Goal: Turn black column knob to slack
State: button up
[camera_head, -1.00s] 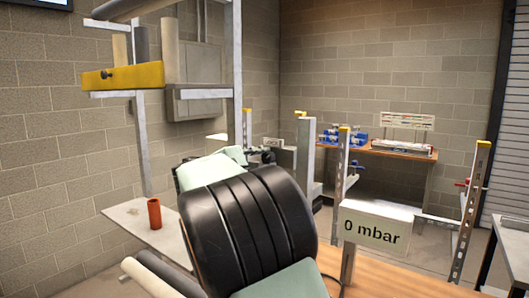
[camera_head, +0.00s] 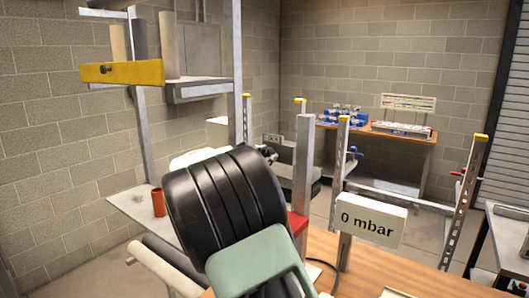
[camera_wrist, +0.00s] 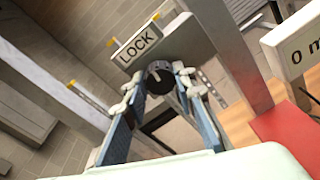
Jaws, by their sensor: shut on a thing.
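The black knob (camera_wrist: 160,76) sits on a grey metal column in the wrist view, just below a white plate reading "LOCK" (camera_wrist: 136,44). My gripper (camera_wrist: 158,84) has its two blue fingers with pale tips on either side of the knob, closed on it. The knob's pointer and its exact angle are too small to read. In the head view my dark ribbed arm covers most of the gripper and the knob. A white sign reading "0 mbar" (camera_head: 368,222) stands to the right; part of it also shows in the wrist view (camera_wrist: 300,48).
A red block (camera_head: 297,224) lies by a grey post (camera_head: 303,165) near the arm. A perforated post (camera_head: 338,180) and rail stand right of it. A red-brown cup (camera_head: 158,202) is on a shelf at left. A workbench (camera_head: 375,132) stands at the back.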

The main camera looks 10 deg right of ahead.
dwell(0.4)
jog(key=o, duration=1.2)
jog(key=shift+c, duration=0.2)
jog(key=shift+a, duration=0.1)
jog(key=v, duration=1.2)
